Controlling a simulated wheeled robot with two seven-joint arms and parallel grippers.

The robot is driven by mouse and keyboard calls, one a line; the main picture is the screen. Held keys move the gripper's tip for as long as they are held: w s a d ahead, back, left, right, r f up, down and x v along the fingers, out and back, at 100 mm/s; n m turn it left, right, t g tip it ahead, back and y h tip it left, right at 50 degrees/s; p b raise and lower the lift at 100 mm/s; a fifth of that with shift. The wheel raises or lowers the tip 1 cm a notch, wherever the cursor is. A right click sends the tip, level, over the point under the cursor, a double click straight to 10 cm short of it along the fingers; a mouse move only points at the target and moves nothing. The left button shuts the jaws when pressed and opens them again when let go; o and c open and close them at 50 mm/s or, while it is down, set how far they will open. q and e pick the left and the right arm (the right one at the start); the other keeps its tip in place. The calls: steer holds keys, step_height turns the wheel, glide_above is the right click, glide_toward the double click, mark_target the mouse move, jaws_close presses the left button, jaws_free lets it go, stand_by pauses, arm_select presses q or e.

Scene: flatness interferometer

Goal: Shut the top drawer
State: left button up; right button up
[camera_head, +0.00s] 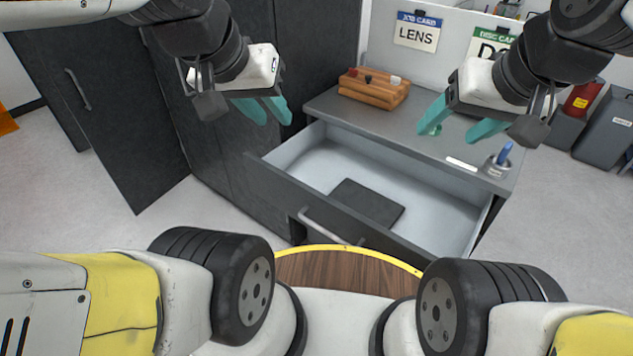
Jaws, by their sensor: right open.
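The top drawer (330,217) of the grey cabinet (345,108) is pulled well out toward me. Its dark front with a metal bar handle (330,226) faces me. Inside, the drawer is pale and holds a flat dark square piece (367,203). My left gripper (275,121) hangs above and left of the drawer's left side, its teal fingers apart and empty. My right gripper (449,138) is over the cabinet top near the drawer's back right, its teal fingers spread. A small teal piece shows by its left finger; I cannot tell what it is. Neither gripper touches the drawer.
On the cabinet top are a wooden block holder (373,88), a white label strip (461,164) and a small cup with a blue item (498,163). Dark tall cabinets (105,110) stand at left. Grey bins (606,125) stand at right.

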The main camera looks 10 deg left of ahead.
arm_select(q)
steer(key=shift+w+f+n, duration=0.15)
steer(key=shift+w+n, duration=0.15)
steer(key=c, duration=0.3)
steer(key=w+a+f+n, duration=0.1)
steer(key=w+n, duration=0.1)
steer(key=n, duration=0.1)
steer(key=w+f+n+g+h, duration=0.1)
steer(key=w+f+n, duration=0.1)
steer(key=w+n, duration=0.1)
steer(key=w+a+f+n, duration=0.1)
steer(key=w+f+n, duration=0.1)
steer(key=w+n, duration=0.1)
steer(key=shift+w+a, duration=0.25)
steer(key=shift+a, duration=0.1)
jaws_close()
steer(key=w+a+f+n+g+y, duration=0.1)
steer(key=w+a+f+n, duration=0.3)
steer(key=a+f+n, duration=0.6)
steer(key=w+a+f+n, duration=0.3)
steer(key=a+f+n, duration=0.6)
steer(key=f+n, duration=0.3)
steer(key=w+d+f+m, duration=0.1)
steer(key=w+d+f, duration=0.3)
steer(key=w+f, duration=0.3)
steer(key=shift+f, duration=1.4)
